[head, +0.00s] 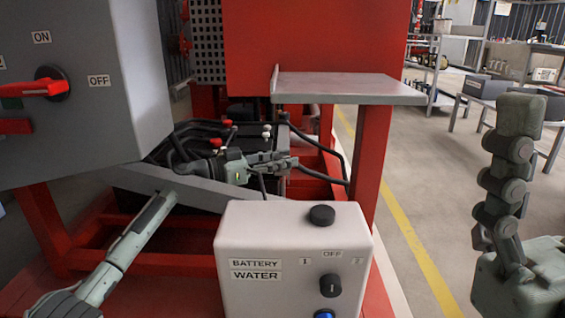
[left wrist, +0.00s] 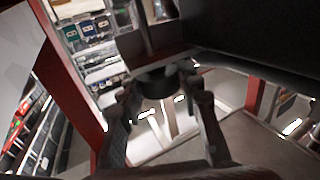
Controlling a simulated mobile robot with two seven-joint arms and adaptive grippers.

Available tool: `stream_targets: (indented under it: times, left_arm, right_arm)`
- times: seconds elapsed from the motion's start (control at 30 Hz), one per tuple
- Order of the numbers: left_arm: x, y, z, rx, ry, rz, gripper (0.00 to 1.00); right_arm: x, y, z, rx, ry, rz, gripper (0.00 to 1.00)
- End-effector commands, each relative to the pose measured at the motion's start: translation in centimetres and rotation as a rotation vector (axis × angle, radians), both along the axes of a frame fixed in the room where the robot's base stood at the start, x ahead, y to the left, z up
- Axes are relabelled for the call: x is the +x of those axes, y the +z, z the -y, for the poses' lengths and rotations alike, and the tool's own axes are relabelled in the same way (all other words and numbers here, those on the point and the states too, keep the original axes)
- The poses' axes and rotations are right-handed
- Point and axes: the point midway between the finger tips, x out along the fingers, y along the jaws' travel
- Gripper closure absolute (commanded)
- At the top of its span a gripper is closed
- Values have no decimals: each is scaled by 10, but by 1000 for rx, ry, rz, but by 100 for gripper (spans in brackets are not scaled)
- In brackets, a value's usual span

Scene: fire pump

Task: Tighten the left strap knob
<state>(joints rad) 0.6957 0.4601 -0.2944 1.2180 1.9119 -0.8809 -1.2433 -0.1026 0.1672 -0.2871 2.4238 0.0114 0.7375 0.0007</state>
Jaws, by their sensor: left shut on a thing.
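My left gripper (head: 288,163) reaches in from the left across the front of the black battery (head: 262,141), its fingers pointing right. In the left wrist view the two fingers of my left gripper (left wrist: 160,98) stand on either side of a dark round knob (left wrist: 157,82), shut on it near the tips. The knob sits at the end of a bracket. In the head view the fingers hide it, and I cannot make out the strap.
A control box (head: 292,248) marked BATTERY and WATER stands in front. A grey cabinet (head: 85,80) is at the left. A grey shelf plate (head: 345,88) overhangs at the right, beside a red post (head: 370,160). Black cables run around the battery.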

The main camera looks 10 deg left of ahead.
Motion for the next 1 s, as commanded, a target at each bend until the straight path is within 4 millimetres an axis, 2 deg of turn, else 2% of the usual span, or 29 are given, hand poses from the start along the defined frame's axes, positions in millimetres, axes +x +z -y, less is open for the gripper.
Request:
stream_targets:
  times: [0.2, 0.63, 0.67, 0.7, 0.83, 1.0]
  left_arm:
    - [2, 0, -1, -2, -131, -1, 95]
    - [0, 0, -1, -3, -176, 1, 95]
    - [0, 0, -1, -3, -176, 1, 64]
    - [0, 0, -1, -3, -176, 1, 59]
    - [0, 0, -1, -3, -176, 1, 44]
    - [-1, 0, 0, -3, -177, 1, 44]
  right_arm:
    - [-5, 12, -2, -27, -1, 57, 29]
    - [-4, 7, -2, -20, -1, 38, 29]
    - [-4, 7, -1, -19, -2, 38, 29]
    - [-4, 7, -1, -17, -2, 39, 29]
    - [-2, 7, -1, -14, -2, 37, 29]
    - [-2, 7, -1, -12, -3, 38, 29]
